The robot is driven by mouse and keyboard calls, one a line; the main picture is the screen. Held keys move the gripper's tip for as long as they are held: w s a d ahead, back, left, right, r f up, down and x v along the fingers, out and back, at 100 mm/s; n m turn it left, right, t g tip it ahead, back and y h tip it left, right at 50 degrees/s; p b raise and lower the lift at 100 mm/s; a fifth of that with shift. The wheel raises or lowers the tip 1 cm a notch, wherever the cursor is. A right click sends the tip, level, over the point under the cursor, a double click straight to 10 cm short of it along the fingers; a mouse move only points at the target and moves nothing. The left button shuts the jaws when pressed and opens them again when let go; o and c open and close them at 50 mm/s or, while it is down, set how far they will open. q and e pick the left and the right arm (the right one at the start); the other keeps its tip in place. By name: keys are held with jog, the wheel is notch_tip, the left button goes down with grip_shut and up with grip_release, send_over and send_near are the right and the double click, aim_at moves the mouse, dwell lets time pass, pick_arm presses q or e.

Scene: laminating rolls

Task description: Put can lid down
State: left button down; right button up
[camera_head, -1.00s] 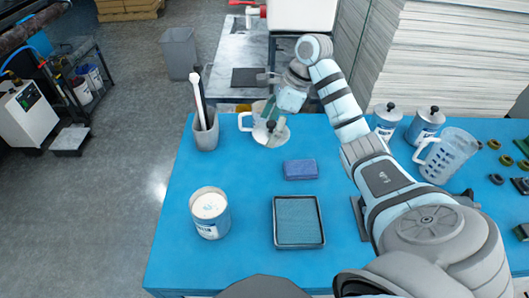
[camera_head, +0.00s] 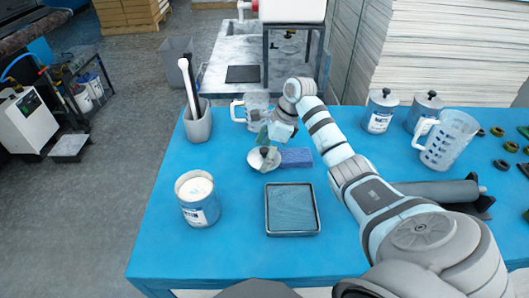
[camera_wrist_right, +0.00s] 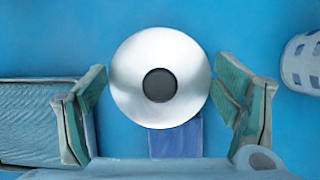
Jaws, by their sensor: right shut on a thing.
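The can lid (camera_head: 264,160) is a round silver disc with a black knob. My right gripper (camera_head: 271,141) is shut on it, with a teal finger at either side of the lid in the right wrist view (camera_wrist_right: 128,90). The lid is just left of the blue sponge (camera_head: 299,157), and in the wrist view it covers part of the sponge's end (camera_wrist_right: 176,140). I cannot tell how far the lid is above the table. The open can (camera_head: 198,212), with white contents, stands at the front left. My left gripper is not in view.
A framed tray (camera_head: 268,222) lies in front of the sponge on the blue table (camera_head: 240,255). A clear jug (camera_head: 257,107) and a grey brush holder (camera_head: 197,124) stand at the back. Two lidded cans (camera_head: 380,118) and another jug (camera_head: 447,140) stand to the right.

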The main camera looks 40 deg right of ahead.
jog(key=shift+w+f, duration=0.1)
jog(key=shift+f, duration=0.3)
jog(key=o, duration=0.9)
jog(key=shift+r, duration=0.1)
jog(key=shift+r, duration=0.1)
jog(key=shift+r+p, duration=0.5)
jog(key=shift+r, duration=0.1)
jog(key=p+v, duration=0.1)
jog(key=v, duration=1)
jog(key=shift+s+d+r, duration=0.15)
jog(key=shift+s+r, duration=0.1)
